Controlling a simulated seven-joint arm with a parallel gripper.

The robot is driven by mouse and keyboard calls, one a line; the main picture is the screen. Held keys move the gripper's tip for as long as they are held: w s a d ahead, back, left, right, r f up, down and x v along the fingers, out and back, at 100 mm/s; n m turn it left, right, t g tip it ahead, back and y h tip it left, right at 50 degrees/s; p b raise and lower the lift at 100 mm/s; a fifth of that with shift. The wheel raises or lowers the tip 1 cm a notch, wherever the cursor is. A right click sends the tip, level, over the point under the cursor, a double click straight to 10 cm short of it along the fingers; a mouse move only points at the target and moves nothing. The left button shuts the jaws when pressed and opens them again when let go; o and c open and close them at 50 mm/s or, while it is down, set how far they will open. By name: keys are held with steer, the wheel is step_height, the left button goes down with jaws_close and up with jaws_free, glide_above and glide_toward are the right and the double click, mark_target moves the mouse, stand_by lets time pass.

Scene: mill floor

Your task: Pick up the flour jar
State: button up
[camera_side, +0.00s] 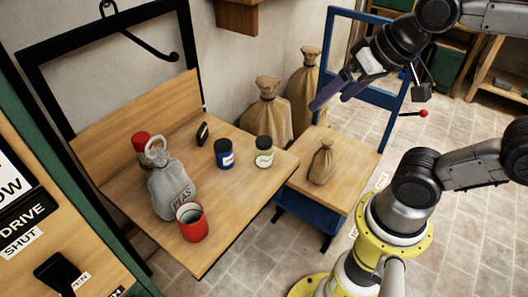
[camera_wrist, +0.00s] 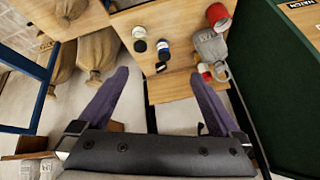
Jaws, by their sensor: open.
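My gripper (camera_side: 329,102) is open and empty, with purple fingers, high above and right of the wooden table (camera_side: 240,208) in the side view. In the wrist view my gripper (camera_wrist: 160,75) has its fingers spread wide. A pale-bodied jar with a black lid (camera_side: 264,156) stands upright near the table's right corner; it also shows in the wrist view (camera_wrist: 139,46). A blue jar with a dark lid and white label (camera_side: 225,158) stands just left of it, also in the wrist view (camera_wrist: 163,52). Their labels are too small to read, so I cannot tell which is flour.
A grey sack marked PEAS (camera_side: 172,190), a red mug (camera_side: 192,225), a red-lidded jar (camera_side: 142,155) and a small dark object (camera_side: 202,133) stand on the table. A small sack (camera_side: 322,165) sits on the stand at right. Large sacks (camera_side: 267,115) and a blue frame (camera_side: 345,122) are behind.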

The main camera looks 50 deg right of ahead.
steer(key=w+d+m+g, duration=0.15)
steer(key=w+m, duration=0.35)
steer(key=w, duration=0.5)
steer(key=m+g, duration=0.5)
steer(key=m, duration=0.1)
glide_above(267, 139)
step_height(267, 139, down, 22)
steer(key=shift+a+r, duration=0.15)
step_height(267, 139, down, 7)
steer(key=shift+r, duration=0.1)
steer(key=shift+w+a+f, duration=0.1)
steer(key=shift+a+f, duration=0.05)
steer(key=shift+f, duration=0.95)
steer(key=shift+w+a+f, duration=0.1)
steer(key=shift+a+f, duration=0.05)
steer(key=shift+f, duration=0.9)
steer(key=shift+a+f, duration=0.15)
steer(key=shift+f, duration=0.95)
steer(key=shift+c, duration=0.2)
jaws_close()
